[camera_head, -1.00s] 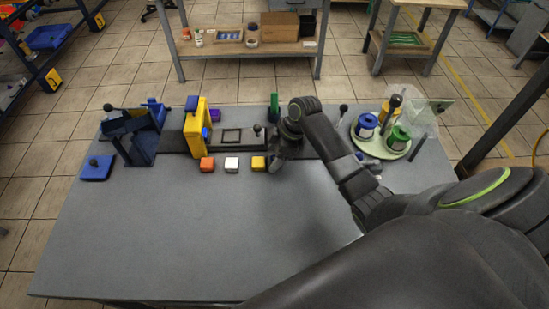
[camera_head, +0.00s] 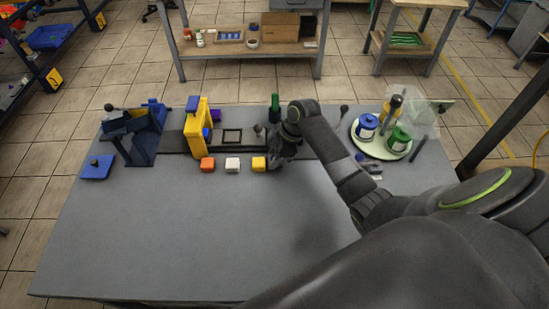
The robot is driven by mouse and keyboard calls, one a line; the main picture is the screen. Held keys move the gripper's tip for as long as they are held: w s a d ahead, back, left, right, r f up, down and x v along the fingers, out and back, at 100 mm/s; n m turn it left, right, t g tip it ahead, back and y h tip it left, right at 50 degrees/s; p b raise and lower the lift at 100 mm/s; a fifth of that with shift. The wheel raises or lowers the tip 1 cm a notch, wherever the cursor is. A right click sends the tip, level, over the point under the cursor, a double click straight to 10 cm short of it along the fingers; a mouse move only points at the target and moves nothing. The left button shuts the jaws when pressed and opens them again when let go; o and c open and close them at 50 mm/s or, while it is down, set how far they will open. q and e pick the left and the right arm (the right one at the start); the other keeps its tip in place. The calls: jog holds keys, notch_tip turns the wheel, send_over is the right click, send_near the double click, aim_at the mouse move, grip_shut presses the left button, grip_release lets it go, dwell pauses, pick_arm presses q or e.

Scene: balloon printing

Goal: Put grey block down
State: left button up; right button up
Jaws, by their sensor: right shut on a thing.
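My right gripper (camera_head: 276,162) is shut at the right end of a row of small blocks, just right of the yellow block (camera_head: 258,163). It is low over the table, at the front edge of the dark track. The grey block between its fingers is hardly told apart from the dark gripper, and I cannot tell whether it touches the table. The white block (camera_head: 232,164) and the orange block (camera_head: 207,164) sit farther left in the row. My left gripper is not in view.
A yellow frame (camera_head: 195,130) stands on the track, left of a black square frame (camera_head: 232,137). A blue fixture (camera_head: 137,140) and a blue plate (camera_head: 97,167) are at left. A round tray (camera_head: 396,153) with bottles is at right. The table (camera_head: 190,235) is clear in front.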

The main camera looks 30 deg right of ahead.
notch_tip(320, 180, up, 10)
jog(key=b, duration=0.1)
jog(key=shift+f, duration=0.1)
dwell(0.5)
jog(key=p, duration=0.6)
send_over(291, 189)
jog(key=d, duration=0.1)
jog(key=f, duration=0.5)
jog(key=shift+s+d, duration=0.15)
jog(key=shift+s, duration=0.15)
notch_tip(291, 189, down, 5)
jog(key=shift+r+p, duration=0.2)
jog(key=shift+p, duration=0.25)
jog(key=shift+f, duration=0.15)
